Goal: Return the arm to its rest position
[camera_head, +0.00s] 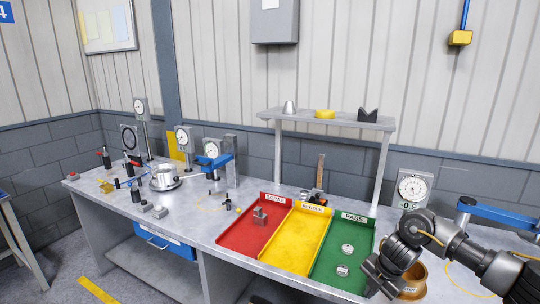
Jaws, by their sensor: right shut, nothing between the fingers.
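My right arm (470,255) comes in from the right edge, with its elbow-like joint bent above the bench's right part. My right gripper (379,280) points down-left near the front edge of the bench, beside the green tray's right side. It is shut with nothing held. It partly covers a brass-coloured bowl (416,278) just to its right. I cannot tell whether the gripper touches the bowl or tray. My left gripper is not in view.
A red tray (236,242), a yellow tray (285,252) and a green PASS tray (326,277) sit side by side. Metal parts lie in the red and green trays. Dial gauges stand along the back. A raised shelf (325,119) stands behind the trays. A blue clamp arm (497,213) is at right.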

